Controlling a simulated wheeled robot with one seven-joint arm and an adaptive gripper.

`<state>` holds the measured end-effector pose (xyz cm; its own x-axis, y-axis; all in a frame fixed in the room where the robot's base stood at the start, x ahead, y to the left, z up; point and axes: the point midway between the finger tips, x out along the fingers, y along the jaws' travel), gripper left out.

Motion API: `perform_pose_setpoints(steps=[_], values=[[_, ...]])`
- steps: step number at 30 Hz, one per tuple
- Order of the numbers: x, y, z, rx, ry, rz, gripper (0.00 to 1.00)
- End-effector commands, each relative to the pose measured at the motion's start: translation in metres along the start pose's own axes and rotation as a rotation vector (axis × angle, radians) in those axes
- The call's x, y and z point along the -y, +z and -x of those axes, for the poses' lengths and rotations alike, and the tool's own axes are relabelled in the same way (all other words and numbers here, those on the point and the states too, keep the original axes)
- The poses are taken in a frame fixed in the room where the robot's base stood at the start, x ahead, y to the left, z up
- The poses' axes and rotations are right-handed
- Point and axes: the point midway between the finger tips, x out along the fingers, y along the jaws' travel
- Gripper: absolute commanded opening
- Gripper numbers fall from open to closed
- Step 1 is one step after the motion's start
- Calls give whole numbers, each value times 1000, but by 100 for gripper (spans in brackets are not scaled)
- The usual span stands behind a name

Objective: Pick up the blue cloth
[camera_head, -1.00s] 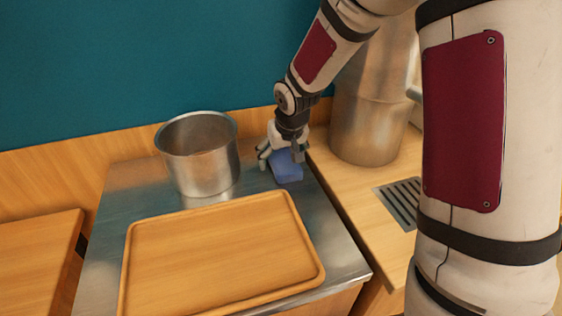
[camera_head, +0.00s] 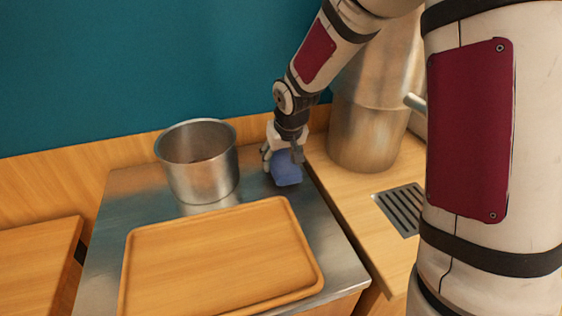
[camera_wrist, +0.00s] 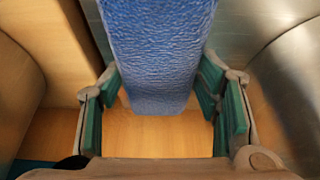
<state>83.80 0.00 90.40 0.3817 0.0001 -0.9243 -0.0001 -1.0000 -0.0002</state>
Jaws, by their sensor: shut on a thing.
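The blue cloth (camera_head: 287,173) is at the right back of the steel counter, just right of the metal pot. My gripper (camera_head: 282,160) points down over it and is shut on it, with a finger on either side. In the wrist view, the cloth (camera_wrist: 160,50) is a thick, textured blue slab between the green-padded fingers of my gripper (camera_wrist: 161,80). The head view does not clearly show whether the cloth's underside touches the counter.
A metal pot (camera_head: 197,170) stands close left of my gripper. A wooden tray (camera_head: 215,260) lies in front on the steel counter (camera_head: 330,245). A large metal cylinder (camera_head: 365,135) stands behind to the right, near a slotted grate (camera_head: 402,208).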

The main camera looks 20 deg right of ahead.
Motion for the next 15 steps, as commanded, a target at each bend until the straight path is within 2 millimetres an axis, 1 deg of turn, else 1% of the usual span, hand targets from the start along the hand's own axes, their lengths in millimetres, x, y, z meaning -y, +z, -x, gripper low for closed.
perform_pose_setpoints(steps=[1,4,8,15], values=[[0,-4,8,-3,0,-1,30],[0,-8,21,-4,0,0,30],[8,18,31,-1,1,3,30],[26,72,60,-3,0,3,30]])
